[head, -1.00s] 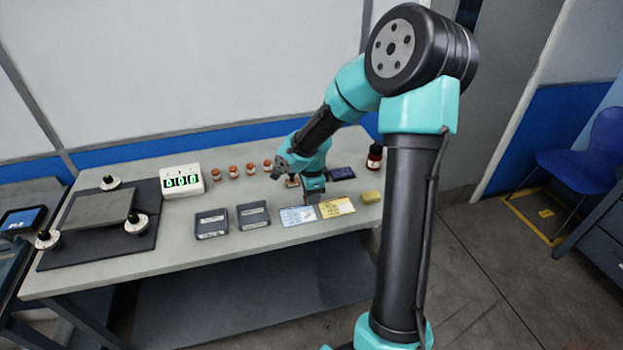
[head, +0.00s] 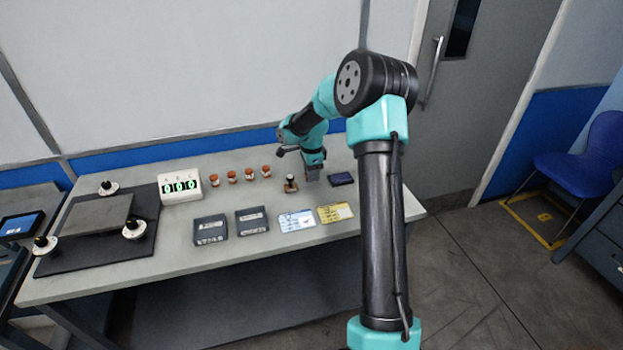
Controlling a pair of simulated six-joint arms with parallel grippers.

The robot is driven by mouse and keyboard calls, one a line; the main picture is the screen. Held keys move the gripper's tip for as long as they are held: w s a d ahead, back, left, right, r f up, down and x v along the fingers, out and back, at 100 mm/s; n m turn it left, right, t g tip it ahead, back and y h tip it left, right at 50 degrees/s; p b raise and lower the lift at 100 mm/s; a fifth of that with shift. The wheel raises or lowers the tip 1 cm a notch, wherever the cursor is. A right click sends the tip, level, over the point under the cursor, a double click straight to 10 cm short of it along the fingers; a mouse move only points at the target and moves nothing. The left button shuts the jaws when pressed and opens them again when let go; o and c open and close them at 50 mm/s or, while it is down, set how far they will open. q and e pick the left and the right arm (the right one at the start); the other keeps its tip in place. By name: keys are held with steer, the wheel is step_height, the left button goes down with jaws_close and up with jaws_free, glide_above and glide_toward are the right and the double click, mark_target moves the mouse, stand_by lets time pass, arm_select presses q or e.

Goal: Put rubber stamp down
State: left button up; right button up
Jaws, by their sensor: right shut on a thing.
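My right gripper (head: 313,173) is low over the back right of the bench, just left of the dark blue pad (head: 341,179). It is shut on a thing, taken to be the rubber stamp. The thing between the jaws is hidden or too small to make out, so I cannot tell whether it touches the bench top. A small dark-topped item on a tan base (head: 290,185) stands just left of the gripper. My left gripper is not in view.
A blue-white card (head: 297,219) and a yellow card (head: 336,213) lie in front. Two dark boxes (head: 252,221) (head: 210,230), several orange-capped jars (head: 248,174) and a display with green digits (head: 180,187) are left. My right arm hides the bench's right part.

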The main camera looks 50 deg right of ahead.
steer(key=shift+w+d, duration=0.1)
steer(key=shift+w+d+f, duration=0.15)
steer(key=shift+d, duration=0.05)
steer(key=shift+f, duration=1.6)
steer(key=shift+f, duration=0.15)
steer(key=o, duration=0.8)
steer(key=shift+c, duration=0.2)
step_height(320, 180, up, 12)
steer(key=shift+r, duration=0.15)
